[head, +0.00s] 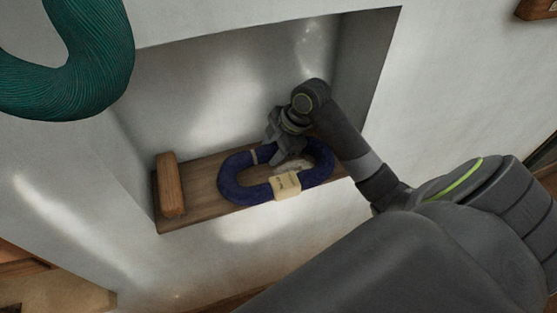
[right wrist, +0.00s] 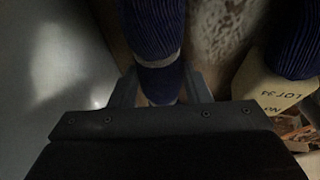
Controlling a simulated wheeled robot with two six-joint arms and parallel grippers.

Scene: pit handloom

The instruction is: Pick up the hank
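A dark blue hank (head: 232,187), an oval loop with a cream paper tag (head: 286,185), lies on a wooden shelf board (head: 205,208) in a wall niche. My right gripper (head: 278,156) points down at the back side of the loop. In the right wrist view, a strand of the hank (right wrist: 155,28) runs between the two fingers of the right gripper (right wrist: 160,82). The fingers stand open on either side of it, with narrow gaps showing. The tag (right wrist: 272,88) is to the right there, with "LOT 34" on it. My left gripper is not in view.
A wooden block (head: 170,184) stands at the left end of the board. The niche walls (head: 225,85) close in behind and beside the hank. A large green hank (head: 98,60) hangs at the upper left, near the camera.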

